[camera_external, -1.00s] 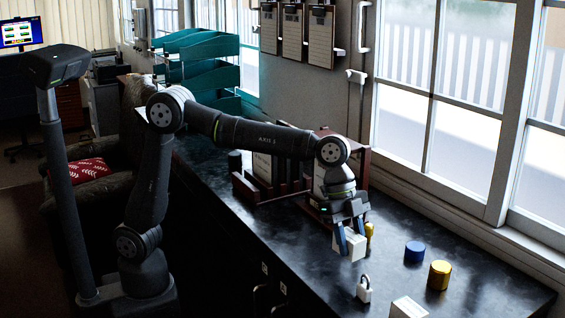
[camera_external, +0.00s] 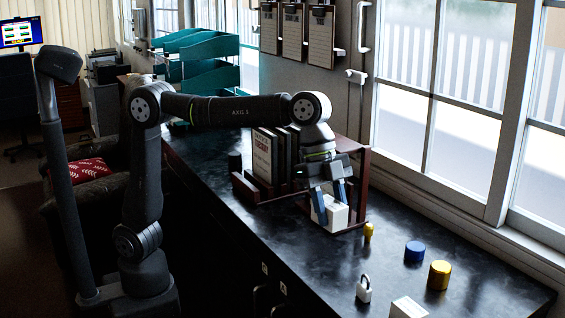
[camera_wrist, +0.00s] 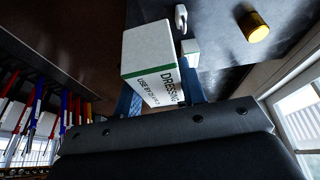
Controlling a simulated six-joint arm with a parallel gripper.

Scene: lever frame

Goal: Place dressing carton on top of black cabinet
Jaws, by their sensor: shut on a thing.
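The dressing carton (camera_external: 337,218) is a white box with a green stripe; its DRESSING lettering shows in the wrist view (camera_wrist: 148,62). My gripper (camera_external: 331,197) is shut on the carton, with its blue fingers on opposite sides of it. The carton hangs below the gripper, in front of the dark wood rack. I cannot tell whether its underside touches the surface below. The long dark counter with a black top (camera_external: 290,236) appears to be the black cabinet. Its front is in deep shadow.
A dark red wooden rack with books (camera_external: 262,158) stands close behind the gripper. A small yellow bottle (camera_external: 368,232), a blue jar (camera_external: 414,251), a yellow jar (camera_external: 439,274), a padlock (camera_external: 364,290) and a white box (camera_external: 408,307) stand to the right. The counter's front middle is clear.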

